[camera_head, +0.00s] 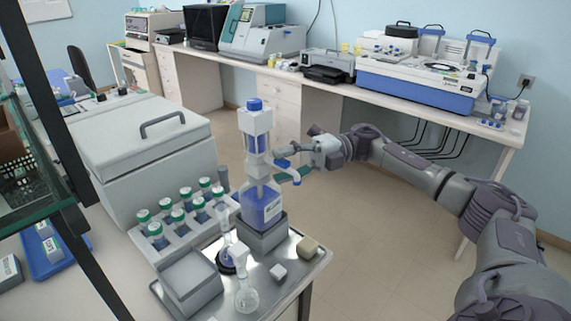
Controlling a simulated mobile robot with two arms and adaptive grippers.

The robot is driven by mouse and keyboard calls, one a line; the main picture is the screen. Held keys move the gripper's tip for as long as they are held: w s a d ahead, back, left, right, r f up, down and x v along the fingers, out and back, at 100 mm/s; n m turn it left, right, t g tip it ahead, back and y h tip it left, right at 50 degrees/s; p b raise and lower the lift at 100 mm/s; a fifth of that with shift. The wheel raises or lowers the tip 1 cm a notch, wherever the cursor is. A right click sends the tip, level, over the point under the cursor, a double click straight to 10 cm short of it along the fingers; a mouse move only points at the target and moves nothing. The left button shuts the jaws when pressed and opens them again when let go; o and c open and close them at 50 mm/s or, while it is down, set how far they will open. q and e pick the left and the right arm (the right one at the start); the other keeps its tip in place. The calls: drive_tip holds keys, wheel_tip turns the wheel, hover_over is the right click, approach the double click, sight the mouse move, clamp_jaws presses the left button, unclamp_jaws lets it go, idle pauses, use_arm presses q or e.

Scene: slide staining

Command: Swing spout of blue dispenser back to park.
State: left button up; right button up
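The blue dispenser (262,205) is a bottle of blue liquid with a tall clear and white pump and a blue cap. It stands upright on a grey block (264,238) on the steel tray. Its blue and white spout (293,177) sticks out to the right and bends down at the end. My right gripper (296,160) reaches in from the right at the height of the spout, with its fingers close beside it. Whether they touch the spout, and how far they are open, is too small to tell. My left gripper is not in view.
A rack of green-capped bottles (176,213) and a lidded grey box (150,150) stand left of the dispenser. Glass flasks (246,297) and small blocks (308,246) stand in front on the tray (290,265). Open floor lies to the right.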

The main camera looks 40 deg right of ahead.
drive_tip(key=s+d, duration=0.2)
drive_tip(key=d, duration=1)
idle(0.5)
